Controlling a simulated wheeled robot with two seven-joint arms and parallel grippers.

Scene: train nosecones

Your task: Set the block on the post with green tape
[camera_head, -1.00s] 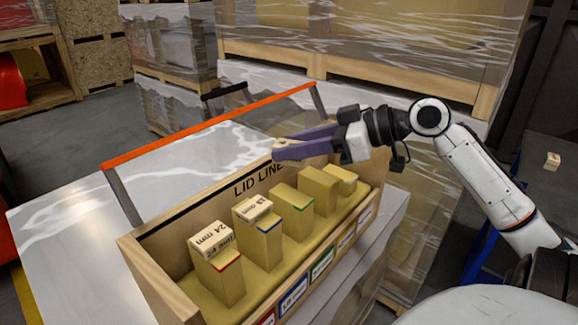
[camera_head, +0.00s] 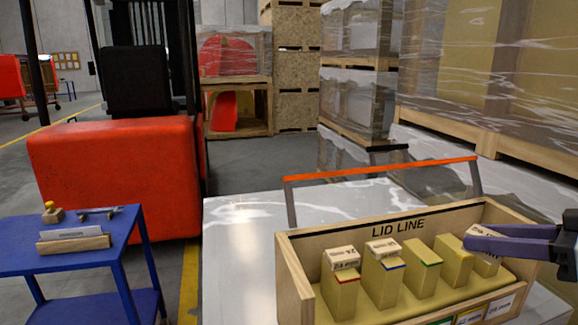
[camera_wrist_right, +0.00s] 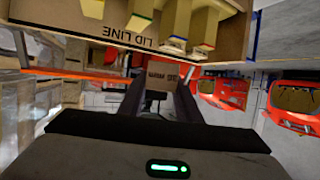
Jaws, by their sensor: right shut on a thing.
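The green-taped post (camera_head: 424,268) stands in the middle of a row in a wooden box marked LID LINE, and its top is bare. In the wrist view the green-taped post (camera_wrist_right: 143,15) is at the top, upside down. My right gripper (camera_head: 482,238) is shut on a pale lettered block (camera_head: 486,230), of which the fingers hide part. It holds the block above the right end of the row, right of the green-taped post. The lettered block (camera_wrist_right: 162,76) shows dimly between the fingers in the wrist view. My left gripper is out of view.
Lettered blocks sit on the red-taped post (camera_head: 340,298) and the blue-taped post (camera_head: 382,285). The wooden box (camera_head: 298,285) stands on a pale surface with an orange-topped rail (camera_head: 380,169) behind. A blue table (camera_head: 110,228) and a red forklift (camera_head: 118,170) are at left.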

